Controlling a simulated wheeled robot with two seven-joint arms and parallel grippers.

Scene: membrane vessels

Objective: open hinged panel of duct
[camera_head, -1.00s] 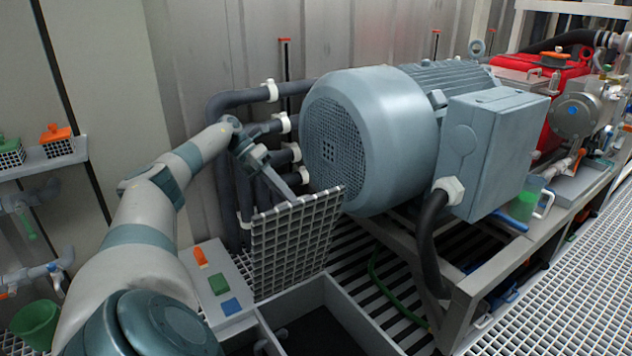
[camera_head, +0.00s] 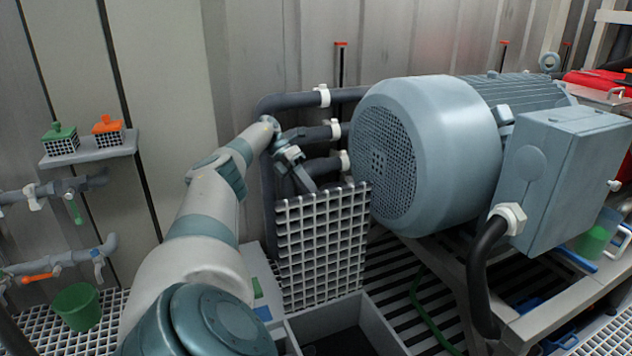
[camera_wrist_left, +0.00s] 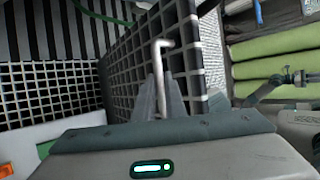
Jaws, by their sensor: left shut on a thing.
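The duct's hinged panel (camera_head: 325,245) is a pale grey grid. In the head view it stands raised and steeply tilted above the open floor duct (camera_head: 378,325), whose dark inside shows in front of it. My left gripper (camera_head: 306,184) is at the panel's upper edge. In the left wrist view its fingers (camera_wrist_left: 160,98) are closed around a thin bent metal handle (camera_wrist_left: 161,60) beside the panel's grid (camera_wrist_left: 188,60). The gripper's far side and the exact hinge line are hidden. My right gripper is in neither view.
A large grey-blue motor (camera_head: 430,150) stands close to the panel's right. Dark pipes (camera_head: 318,135) run behind the gripper. A slatted floor (camera_head: 405,265) lies to the right of the duct. A green bucket (camera_head: 78,306) is at far left, below wall valves.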

